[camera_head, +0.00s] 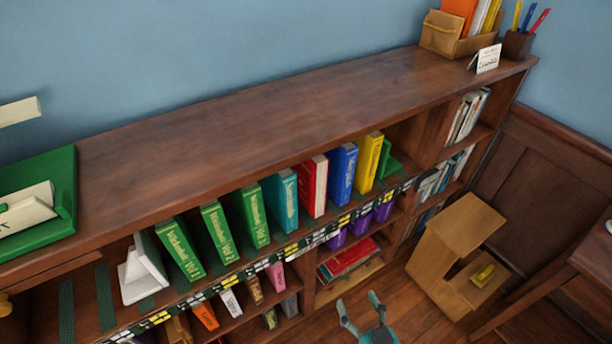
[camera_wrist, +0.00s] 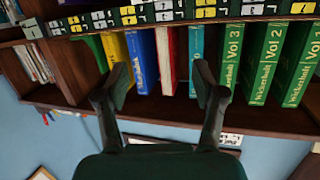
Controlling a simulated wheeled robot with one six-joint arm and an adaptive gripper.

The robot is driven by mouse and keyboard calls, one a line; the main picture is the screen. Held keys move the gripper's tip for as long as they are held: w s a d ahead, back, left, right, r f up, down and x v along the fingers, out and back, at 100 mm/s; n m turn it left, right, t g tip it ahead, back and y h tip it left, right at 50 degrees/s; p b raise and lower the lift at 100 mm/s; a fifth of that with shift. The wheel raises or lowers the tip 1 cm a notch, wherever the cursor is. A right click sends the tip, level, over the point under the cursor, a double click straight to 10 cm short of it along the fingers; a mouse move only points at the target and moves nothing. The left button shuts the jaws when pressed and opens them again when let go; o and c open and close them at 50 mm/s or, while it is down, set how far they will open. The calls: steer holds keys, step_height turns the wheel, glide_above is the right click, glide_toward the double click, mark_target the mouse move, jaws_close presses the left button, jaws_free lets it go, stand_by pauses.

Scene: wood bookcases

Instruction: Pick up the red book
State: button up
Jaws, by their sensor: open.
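The red book (camera_head: 314,187) stands upright on the upper shelf, between a teal book (camera_head: 281,200) and a blue book (camera_head: 341,174). My gripper (camera_head: 357,302) is low in front of the bookcase in the head view, apart from the books, with its fingers spread. In the wrist view, which looks upside down, my open gripper (camera_wrist: 160,80) has nothing between its fingers. The red book (camera_wrist: 167,62) shows beyond the gap between them. The lower part of the gripper is cut off in the head view.
Green volumes (camera_head: 215,232) stand left of the teal book, a yellow book (camera_head: 369,162) right of the blue one. Red books (camera_head: 347,258) lie flat on a lower shelf. A wooden step stool (camera_head: 455,245) stands at the right. The bookcase top (camera_head: 250,130) is mostly clear.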

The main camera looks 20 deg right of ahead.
steer(key=w+r+n+t+y, duration=0.15)
steer(key=w+r, duration=0.25)
steer(key=w, duration=0.9)
steer(key=n+y, duration=0.2)
steer(key=y, duration=0.1)
glide_toward(310, 171)
steer(key=w+f, duration=0.1)
steer(key=f, duration=0.1)
steer(key=w+d+f, duration=0.1)
steer(key=f, duration=0.1)
steer(key=shift+w+d, duration=0.1)
steer(key=shift+w, duration=0.2)
steer(key=x, duration=1)
steer(key=shift+w+r, duration=0.15)
steer(key=shift+w, duration=0.2)
steer(key=shift+c, duration=0.3)
jaws_close()
steer(key=shift+r, duration=0.1)
